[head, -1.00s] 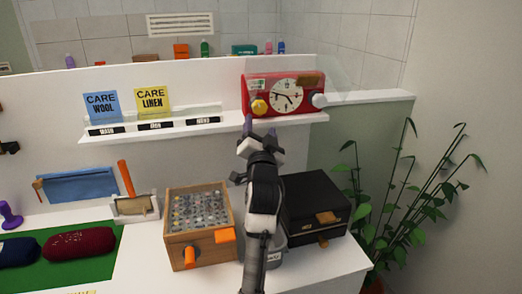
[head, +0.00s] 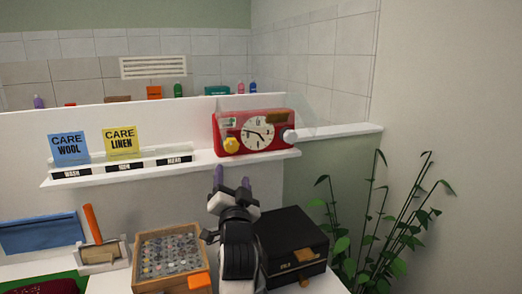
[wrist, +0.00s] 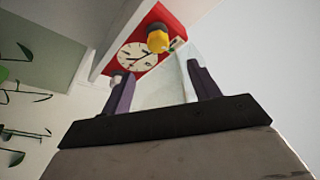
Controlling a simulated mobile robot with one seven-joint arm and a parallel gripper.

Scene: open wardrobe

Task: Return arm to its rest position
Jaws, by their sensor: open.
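My gripper (head: 231,178) is raised in front of the white shelf, below the red clock (head: 224,144), with its purple fingertips pointing up. The fingers are apart and nothing is between them. In the wrist view my gripper (wrist: 158,88) also shows two separated purple fingers. The red clock with its white dial and yellow knob (wrist: 157,41) appears beyond them, tilted in that view. My arm reaches up from the bottom of the head view, between the wooden box and the black box.
A wooden box of small beads (head: 170,255) stands left of my arm, and a black box (head: 290,240) stands right. The white shelf (head: 220,163) holds a blue card (head: 69,148) and a yellow card (head: 120,141). A leafy plant (head: 375,240) is at the right.

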